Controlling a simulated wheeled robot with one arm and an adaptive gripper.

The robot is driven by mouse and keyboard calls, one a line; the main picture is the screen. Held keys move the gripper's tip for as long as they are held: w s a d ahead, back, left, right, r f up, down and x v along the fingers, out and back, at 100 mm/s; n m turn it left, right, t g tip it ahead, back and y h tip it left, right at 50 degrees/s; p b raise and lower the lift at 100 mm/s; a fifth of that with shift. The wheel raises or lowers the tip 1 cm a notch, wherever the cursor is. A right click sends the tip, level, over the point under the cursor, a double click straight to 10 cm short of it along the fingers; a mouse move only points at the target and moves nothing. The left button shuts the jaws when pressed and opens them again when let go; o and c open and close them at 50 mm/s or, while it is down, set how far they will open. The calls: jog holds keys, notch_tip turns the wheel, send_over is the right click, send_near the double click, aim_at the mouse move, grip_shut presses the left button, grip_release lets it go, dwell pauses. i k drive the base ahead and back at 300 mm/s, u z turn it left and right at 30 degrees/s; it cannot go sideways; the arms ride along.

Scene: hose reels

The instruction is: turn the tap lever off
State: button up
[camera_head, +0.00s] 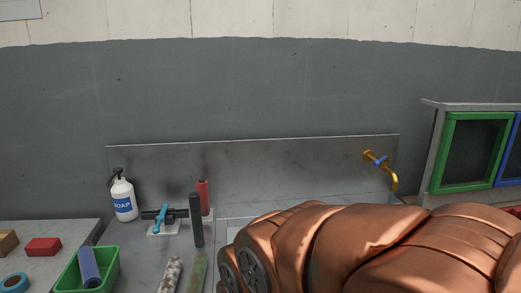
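A brass-yellow tap (391,174) sticks out from the metal backsplash on the right, with its spout bent downward. A small blue lever (380,161) sits on top of its body; its exact angle is too small to tell. My gripper is not in view. My copper-coloured arm fills the lower right and hides the counter and whatever is below the tap.
A soap bottle (123,198), a red cylinder (204,197) and a black cylinder (197,222) stand on the counter. A green tray (112,271) sits front left, near a red block (43,247). A cabinet with a green-framed door (435,157) is right of the tap. The backsplash (260,172) is clear between.

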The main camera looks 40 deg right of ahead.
aim_at(376, 164)
jog(key=z, duration=1.5)
jog(key=k, duration=0.15)
jog(key=u, duration=1.1)
jog(key=i, duration=0.5)
